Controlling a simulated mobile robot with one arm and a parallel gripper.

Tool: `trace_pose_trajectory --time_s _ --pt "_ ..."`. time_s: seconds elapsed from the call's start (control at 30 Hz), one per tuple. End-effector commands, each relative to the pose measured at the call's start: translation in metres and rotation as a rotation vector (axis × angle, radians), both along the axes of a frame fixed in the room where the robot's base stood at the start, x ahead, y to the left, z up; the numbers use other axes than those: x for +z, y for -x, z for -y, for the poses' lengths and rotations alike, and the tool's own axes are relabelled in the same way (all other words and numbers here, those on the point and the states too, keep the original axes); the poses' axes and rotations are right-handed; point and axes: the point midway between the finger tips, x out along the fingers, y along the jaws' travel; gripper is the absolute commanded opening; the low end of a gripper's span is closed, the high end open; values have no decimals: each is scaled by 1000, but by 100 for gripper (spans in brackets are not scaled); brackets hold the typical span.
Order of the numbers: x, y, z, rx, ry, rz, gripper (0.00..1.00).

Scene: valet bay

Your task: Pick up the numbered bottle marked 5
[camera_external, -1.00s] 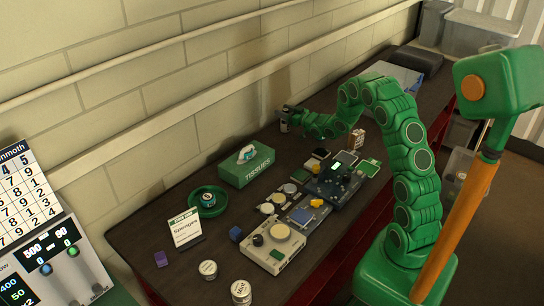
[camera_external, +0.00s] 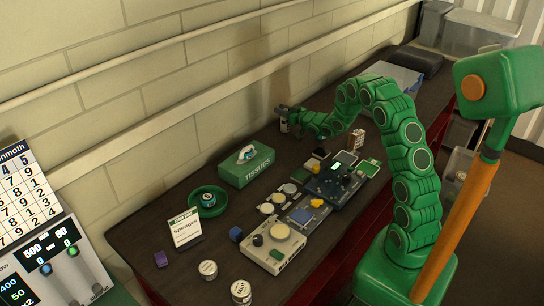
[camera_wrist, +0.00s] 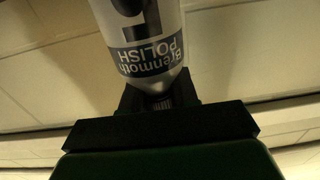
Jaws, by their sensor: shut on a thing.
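My gripper (camera_external: 284,112) is at the back of the bench near the wall, at the left end of my reaching arm. The bottle appears upside down in that view. A large dark mark shows above the label but is cut off by the frame, so I cannot read its number. In the external view the bottle (camera_external: 284,125) shows only as a small pale shape at my gripper.
A green tissue box (camera_external: 245,167), a green round tray (camera_external: 222,205) with a tin in it and a sponge sign (camera_external: 184,229) stand to the left. Dark and pale devices (camera_external: 335,182) fill the bench middle. The brick wall (camera_external: 230,90) is close behind my gripper.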

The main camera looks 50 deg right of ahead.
Motion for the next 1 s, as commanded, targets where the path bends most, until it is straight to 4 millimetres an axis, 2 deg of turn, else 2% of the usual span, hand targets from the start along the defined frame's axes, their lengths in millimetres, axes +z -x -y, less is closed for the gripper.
trace_pose_trajectory --time_s 0.27,0.37,0.5,0.67,1.0 --pt "3 1 0 0 -1 -4 0" --pt "12 0 0 0 0 -2 0" --pt "35 0 0 0 3 3 0" --pt "49 16 -5 -1 0 -3 0" --pt "91 47 -15 -1 1 1 0"
